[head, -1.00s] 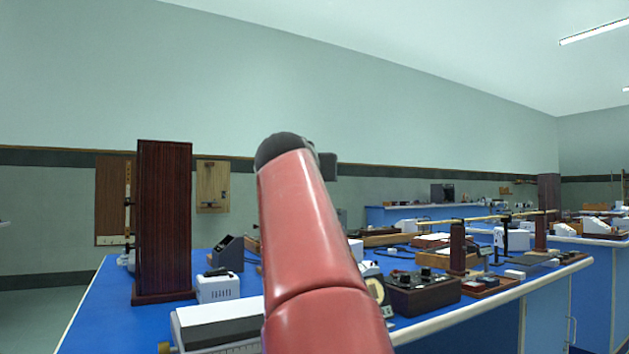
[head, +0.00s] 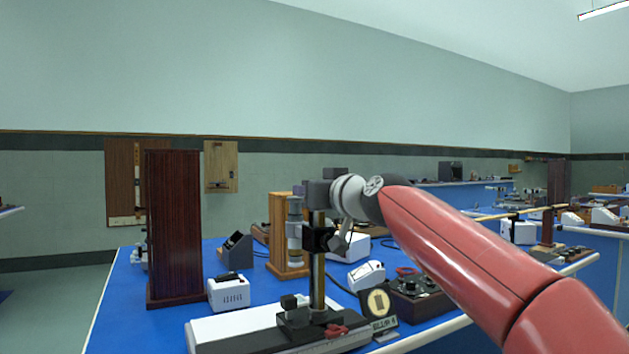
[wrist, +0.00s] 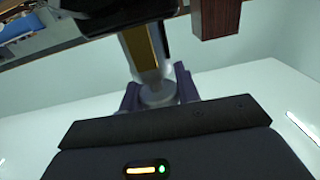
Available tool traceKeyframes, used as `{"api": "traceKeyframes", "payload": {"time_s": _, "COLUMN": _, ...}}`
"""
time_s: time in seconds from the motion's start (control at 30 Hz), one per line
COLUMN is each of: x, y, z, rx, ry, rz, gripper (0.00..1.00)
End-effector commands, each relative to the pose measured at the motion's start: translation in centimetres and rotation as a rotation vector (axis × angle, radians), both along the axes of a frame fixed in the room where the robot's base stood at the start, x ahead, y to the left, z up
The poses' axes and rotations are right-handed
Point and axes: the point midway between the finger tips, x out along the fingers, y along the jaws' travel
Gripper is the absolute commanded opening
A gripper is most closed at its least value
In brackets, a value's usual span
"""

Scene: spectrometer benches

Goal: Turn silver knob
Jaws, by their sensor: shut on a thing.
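In the wrist view, my gripper (wrist: 157,84) has its two purple-grey fingers on either side of a pale silver round piece, which looks like the silver knob (wrist: 158,95). The fingers are shut on it. A gold-faced post (wrist: 142,48) rises beyond it. In the head view, my gripper (head: 303,190) is at the top of an upright instrument. The knob cannot be made out in the head view.
A tall dark-wood box (head: 172,228) stands to the left on the blue bench (head: 110,318). A small white box (head: 229,292), a wooden stand (head: 284,230) and a round-faced plaque (head: 379,303) stand close by. More benches with instruments lie at the right.

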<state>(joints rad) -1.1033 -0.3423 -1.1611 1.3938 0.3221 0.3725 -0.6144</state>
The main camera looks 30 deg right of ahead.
Motion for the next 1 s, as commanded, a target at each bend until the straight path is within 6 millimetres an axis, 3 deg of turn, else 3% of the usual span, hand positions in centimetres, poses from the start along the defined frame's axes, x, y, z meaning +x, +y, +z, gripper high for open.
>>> {"api": "traceKeyframes", "payload": {"time_s": 0.7, "x": -0.4, "y": 1.2, "z": 0.0, "rx": 0.001, "ry": -0.003, "rz": 0.638, "gripper": 0.09}}
{"api": "traceKeyframes", "payload": {"time_s": 1.0, "x": -0.7, "y": 1.5, "z": -0.1, "rx": 0.000, "ry": -0.003, "rz": 0.836, "gripper": 0.09}}
